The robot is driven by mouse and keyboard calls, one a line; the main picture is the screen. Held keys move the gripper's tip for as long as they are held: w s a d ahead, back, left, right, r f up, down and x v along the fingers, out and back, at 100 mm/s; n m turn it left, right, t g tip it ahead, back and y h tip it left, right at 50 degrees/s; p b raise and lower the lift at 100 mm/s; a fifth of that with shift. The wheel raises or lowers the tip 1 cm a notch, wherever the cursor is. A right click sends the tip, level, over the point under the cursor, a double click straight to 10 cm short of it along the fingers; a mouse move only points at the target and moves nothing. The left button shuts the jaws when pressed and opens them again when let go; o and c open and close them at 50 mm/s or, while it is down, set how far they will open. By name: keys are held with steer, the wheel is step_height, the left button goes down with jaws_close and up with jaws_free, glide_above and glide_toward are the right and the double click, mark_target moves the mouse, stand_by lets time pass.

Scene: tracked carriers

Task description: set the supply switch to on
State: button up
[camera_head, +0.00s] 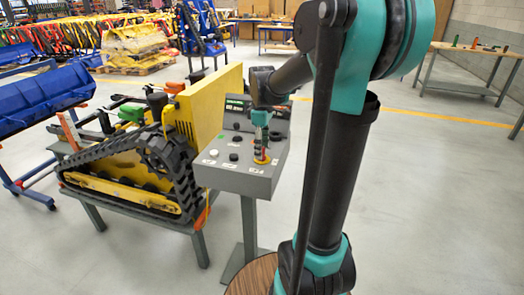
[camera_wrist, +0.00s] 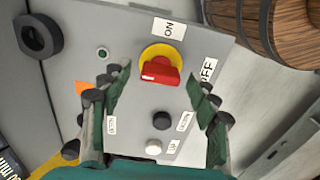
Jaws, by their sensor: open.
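The supply switch is a red knob (camera_wrist: 161,72) on a yellow disc (camera_wrist: 160,52), on a grey control panel (camera_wrist: 70,100) in the wrist view. An ON label (camera_wrist: 168,28) is above it and an OFF label (camera_wrist: 208,71) is to its right. I cannot tell for certain which label the knob points to. My gripper (camera_wrist: 160,80) is open, its fingers on either side of the knob, with visible gaps. In the head view my gripper (camera_head: 262,136) points down over the panel's right part, partly hiding the red knob (camera_head: 261,156).
The panel also has black buttons (camera_wrist: 161,120), a white button (camera_wrist: 153,147) and a green lamp (camera_wrist: 102,53). A yellow tracked carrier (camera_head: 130,170) stands on a bench close to the panel's left. A wooden barrel (camera_wrist: 245,25) is beside the panel.

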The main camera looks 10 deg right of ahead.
steer(key=shift+f, duration=0.65)
steer(key=shift+c, duration=0.6)
steer(key=c, duration=1)
steer(key=shift+c, duration=0.2)
